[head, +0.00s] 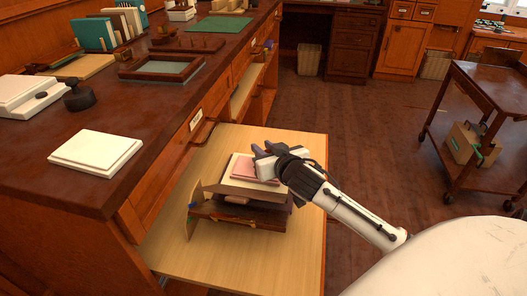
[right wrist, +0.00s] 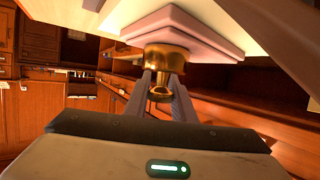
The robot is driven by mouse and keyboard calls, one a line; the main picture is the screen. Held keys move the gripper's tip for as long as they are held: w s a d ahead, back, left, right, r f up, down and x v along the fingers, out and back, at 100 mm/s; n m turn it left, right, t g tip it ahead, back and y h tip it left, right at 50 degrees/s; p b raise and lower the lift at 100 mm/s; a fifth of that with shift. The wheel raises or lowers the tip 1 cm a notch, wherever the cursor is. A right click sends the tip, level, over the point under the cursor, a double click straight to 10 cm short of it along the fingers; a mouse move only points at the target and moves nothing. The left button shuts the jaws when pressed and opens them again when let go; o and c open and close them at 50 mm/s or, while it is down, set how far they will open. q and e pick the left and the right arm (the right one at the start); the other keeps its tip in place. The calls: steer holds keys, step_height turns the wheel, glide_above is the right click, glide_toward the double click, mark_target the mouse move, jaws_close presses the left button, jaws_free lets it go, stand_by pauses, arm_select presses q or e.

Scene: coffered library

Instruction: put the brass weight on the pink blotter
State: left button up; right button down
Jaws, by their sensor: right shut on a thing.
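The pink blotter (head: 241,168) lies on a pale pad on the pulled-out wooden shelf in the head view. My right gripper (head: 264,160) is low over its right side. In the right wrist view, my right gripper (right wrist: 160,92) is shut on the knob of the brass weight (right wrist: 166,58). That view is upside down, so the weight's base faces the underside-up blotter stack (right wrist: 178,28). The base is at or very close to the blotter surface; I cannot tell if it touches. The head view hides the weight behind the gripper. My left gripper is out of view.
A dark wooden organiser (head: 240,213) with upright panels stands in front of the blotter on the pull-out shelf (head: 285,250). The desk top (head: 130,118) holds a white block (head: 97,152), a black stamp (head: 78,97) and a framed tray (head: 165,68). A trolley (head: 487,92) stands at right.

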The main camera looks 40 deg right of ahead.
steer(key=shift+r, duration=0.25)
steer(key=shift+f, duration=0.25)
steer(key=c, duration=1.6)
jaws_free()
steer(key=shift+c, duration=0.2)
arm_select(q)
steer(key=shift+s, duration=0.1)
arm_select(e)
steer(key=shift+o, duration=0.8)
steer(key=shift+s+r, duration=0.1)
steer(key=shift+r, duration=0.1)
arm_select(q)
steer(key=p, duration=0.2)
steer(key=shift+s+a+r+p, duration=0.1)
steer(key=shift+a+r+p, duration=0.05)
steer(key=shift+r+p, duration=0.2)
arm_select(e)
steer(key=v, duration=1.1)
steer(key=shift+s, duration=0.35)
